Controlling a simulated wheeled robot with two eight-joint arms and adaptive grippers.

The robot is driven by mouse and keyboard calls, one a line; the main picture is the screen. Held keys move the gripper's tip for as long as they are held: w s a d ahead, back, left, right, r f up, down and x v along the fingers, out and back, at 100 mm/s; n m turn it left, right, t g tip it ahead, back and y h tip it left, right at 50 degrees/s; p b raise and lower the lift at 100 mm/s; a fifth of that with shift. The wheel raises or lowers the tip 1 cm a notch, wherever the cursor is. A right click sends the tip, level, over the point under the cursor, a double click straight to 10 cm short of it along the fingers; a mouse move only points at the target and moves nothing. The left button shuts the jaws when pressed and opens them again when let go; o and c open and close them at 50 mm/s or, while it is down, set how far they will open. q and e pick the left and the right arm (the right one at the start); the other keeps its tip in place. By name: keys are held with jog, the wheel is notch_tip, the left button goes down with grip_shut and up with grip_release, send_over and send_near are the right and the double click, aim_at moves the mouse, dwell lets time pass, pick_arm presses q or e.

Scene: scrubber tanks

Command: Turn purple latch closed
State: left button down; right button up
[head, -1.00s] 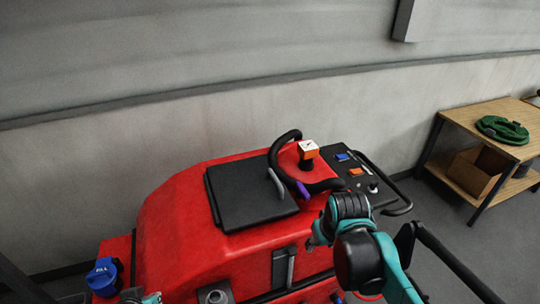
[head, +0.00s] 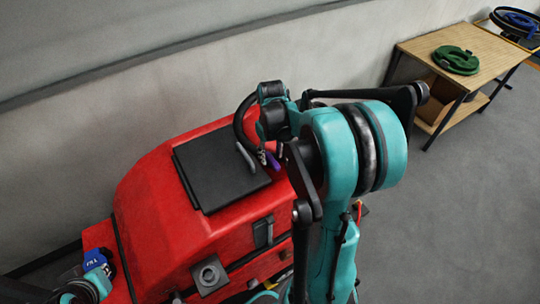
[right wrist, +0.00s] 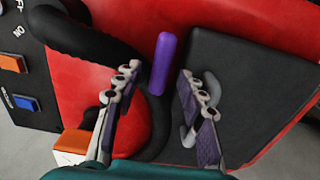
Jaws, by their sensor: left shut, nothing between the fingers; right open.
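The purple latch (head: 273,162) is on the red machine beside the black lid (head: 215,165), partly hidden by my right arm. In the right wrist view the purple latch (right wrist: 163,62) is a smooth upright bar at the edge of the black lid. My right gripper (head: 265,154) is open over it. In the right wrist view my right gripper (right wrist: 159,76) has its fingers on either side of the latch's lower end, with gaps visible; I cannot tell whether either touches. My left gripper (head: 80,287) is shut and empty near the blue FILL cap (head: 95,260).
A grey handle (right wrist: 211,90) stands on the lid close to my right gripper's right finger. The black steering wheel (right wrist: 70,35) lies to the left, with an orange-and-white block (right wrist: 75,143) below. A wooden table (head: 487,55) with a green ring stands at the right.

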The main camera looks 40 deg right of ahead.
jog(key=shift+f, duration=0.5)
jog(key=shift+s+f, duration=0.1)
jog(key=shift+f, duration=0.05)
grip_shut()
